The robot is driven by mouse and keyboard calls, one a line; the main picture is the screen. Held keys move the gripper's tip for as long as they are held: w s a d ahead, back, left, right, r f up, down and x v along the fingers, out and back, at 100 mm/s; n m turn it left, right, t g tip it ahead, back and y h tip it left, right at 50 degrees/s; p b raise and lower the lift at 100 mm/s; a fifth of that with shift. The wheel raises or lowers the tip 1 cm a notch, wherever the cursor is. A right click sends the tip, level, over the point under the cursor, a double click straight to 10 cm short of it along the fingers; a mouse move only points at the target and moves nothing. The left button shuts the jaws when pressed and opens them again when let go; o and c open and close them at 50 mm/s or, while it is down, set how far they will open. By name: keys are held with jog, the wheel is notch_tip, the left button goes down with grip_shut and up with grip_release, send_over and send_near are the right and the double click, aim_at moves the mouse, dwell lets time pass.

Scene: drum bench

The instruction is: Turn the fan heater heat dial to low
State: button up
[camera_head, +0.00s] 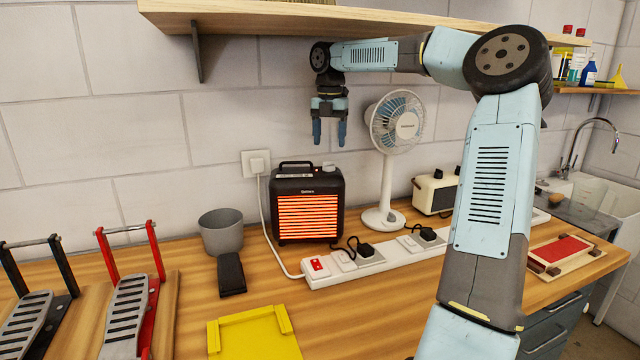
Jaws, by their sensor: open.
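The fan heater (307,207) is a black box with a glowing orange front grille and a handle on top. It stands on the wooden bench against the wall. A small light knob (328,167) shows at the right of its top; I cannot tell its setting. My gripper (329,140) points down with its two fingers apart and empty. In the picture it is just above the knob, with a gap between them.
A white desk fan (392,150) stands right of the heater, near my gripper. A wooden shelf (300,18) runs above. A power strip (375,262) with plugs lies in front. A grey pot (222,232) stands left, and a cream radio (435,194) right.

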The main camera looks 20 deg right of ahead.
jog(key=s+a+m, duration=0.1)
jog(key=a, duration=0.1)
jog(key=s+a+f+m+h, duration=0.1)
jog(key=a, duration=0.2)
jog(key=s+a+m, duration=0.1)
jog(key=a, duration=0.1)
jog(key=shift+s+a+f+h, duration=0.2)
jog(key=shift+a+f+h, duration=0.2)
jog(key=s+a+m+t, duration=0.1)
jog(key=s+a+m, duration=0.1)
jog(key=s+m, duration=0.6)
jog(key=s+a+m+t+h, duration=0.1)
jog(key=s+a+m, duration=0.2)
jog(key=s+m, duration=0.5)
jog(key=shift+s+f+m+t, duration=0.25)
jog(key=shift+s+m+t, duration=0.05)
jog(key=shift+s, duration=3.45)
jog(key=shift+s, duration=0.1)
jog(key=s+d+f+m+t+y, duration=0.1)
jog(key=s+m, duration=0.3)
jog(key=s, duration=0.1)
jog(key=s+d+f+m+t+y, duration=0.1)
jog(key=s+m+t, duration=0.1)
jog(key=s+m, duration=0.2)
jog(key=s, duration=0.2)
jog(key=shift+s+d+f+m+y, duration=0.3)
jog(key=shift+f+m+y, duration=0.05)
jog(key=shift+m+y, duration=0.05)
